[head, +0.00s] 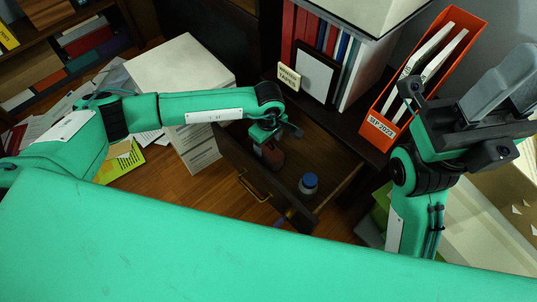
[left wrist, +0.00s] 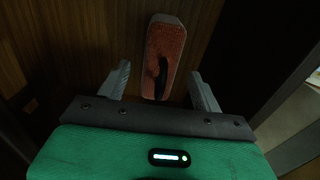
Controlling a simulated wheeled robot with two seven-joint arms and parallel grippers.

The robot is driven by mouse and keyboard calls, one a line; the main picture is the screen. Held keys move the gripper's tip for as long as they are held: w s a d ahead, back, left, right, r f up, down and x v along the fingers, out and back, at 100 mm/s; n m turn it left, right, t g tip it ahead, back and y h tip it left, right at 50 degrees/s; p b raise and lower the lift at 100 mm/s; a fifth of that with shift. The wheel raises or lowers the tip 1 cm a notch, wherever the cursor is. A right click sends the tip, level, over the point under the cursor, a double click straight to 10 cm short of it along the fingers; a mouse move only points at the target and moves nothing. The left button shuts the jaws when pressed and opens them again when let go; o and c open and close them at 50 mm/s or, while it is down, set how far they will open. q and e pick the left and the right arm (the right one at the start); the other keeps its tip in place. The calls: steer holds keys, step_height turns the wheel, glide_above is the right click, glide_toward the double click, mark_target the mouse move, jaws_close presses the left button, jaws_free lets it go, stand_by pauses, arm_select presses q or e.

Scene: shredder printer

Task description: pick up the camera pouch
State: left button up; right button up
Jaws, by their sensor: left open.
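The camera pouch (head: 270,154) is reddish brown and lies in the open drawer, partly hidden by my left gripper in the head view. In the left wrist view the pouch (left wrist: 165,48) has a dark strap or handle across its near part. My left gripper (head: 275,137) is above the pouch and pointing down. In the left wrist view its two fingers (left wrist: 160,88) are apart, with the near end of the pouch between them in the picture. I cannot tell whether they touch it. My right gripper (head: 505,85) is raised at the right, away from the drawer.
The open drawer (head: 335,190) also holds a blue-capped bottle (head: 308,184). A white box stack (head: 185,70) stands left of it. Behind are a red binder holder (head: 425,75) and a shelf of folders (head: 330,35). Papers (head: 60,105) lie on the floor at the left.

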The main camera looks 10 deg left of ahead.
mark_target(269, 147)
arm_select(q)
steer(key=shift+f+b, duration=0.45)
steer(key=shift+f, duration=1.05)
steer(key=c, duration=1.1)
steer(key=shift+r, duration=0.15)
